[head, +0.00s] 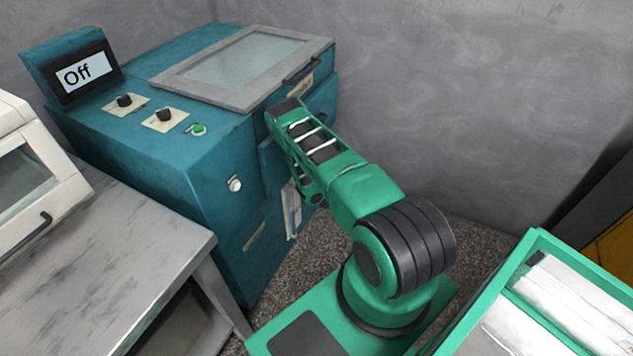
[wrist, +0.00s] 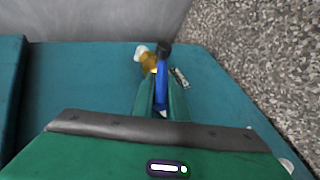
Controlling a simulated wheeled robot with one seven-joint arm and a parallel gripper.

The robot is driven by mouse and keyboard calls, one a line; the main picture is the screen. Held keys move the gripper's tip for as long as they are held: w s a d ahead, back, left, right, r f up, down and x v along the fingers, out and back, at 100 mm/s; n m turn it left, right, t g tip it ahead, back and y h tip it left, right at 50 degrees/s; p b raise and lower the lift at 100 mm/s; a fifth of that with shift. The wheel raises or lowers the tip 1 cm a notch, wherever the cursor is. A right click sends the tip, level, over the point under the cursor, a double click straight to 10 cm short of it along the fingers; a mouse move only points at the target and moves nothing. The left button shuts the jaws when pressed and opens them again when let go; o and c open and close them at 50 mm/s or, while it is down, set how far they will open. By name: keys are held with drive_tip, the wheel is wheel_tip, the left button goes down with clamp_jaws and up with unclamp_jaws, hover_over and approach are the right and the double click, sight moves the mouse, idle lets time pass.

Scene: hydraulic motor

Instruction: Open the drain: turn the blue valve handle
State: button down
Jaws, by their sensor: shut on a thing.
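The blue valve handle (wrist: 161,86) shows in the wrist view, a narrow blue lever in front of a brass valve body (wrist: 149,62) on the teal machine. My gripper (wrist: 160,97) is shut on this handle, with one green finger on each side of it. In the head view my green arm reaches to the right side of the teal machine (head: 215,160). The fingertips, the handle and the valve cannot be made out there.
A grey table (head: 100,250) stands at left. Speckled floor (head: 318,255) lies beside the machine.

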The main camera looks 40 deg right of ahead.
drive_tip(key=shift+w+a+r, duration=0.1)
drive_tip(key=shift+w+a, duration=0.1)
drive_tip(key=shift+w, duration=0.2)
drive_tip(key=c, duration=1.8)
unclamp_jaws()
drive_tip(key=shift+o, duration=0.3)
drive_tip(key=shift+s, duration=0.1)
drive_tip(key=shift+s+f, duration=0.1)
drive_tip(key=shift+f, duration=0.1)
drive_tip(key=shift+s+d, duration=0.1)
drive_tip(key=shift+d, duration=0.05)
drive_tip(key=v, duration=1)
drive_tip(key=shift+s+a+r, duration=0.15)
drive_tip(key=shift+s+a, duration=0.05)
drive_tip(key=shift+c, duration=0.6)
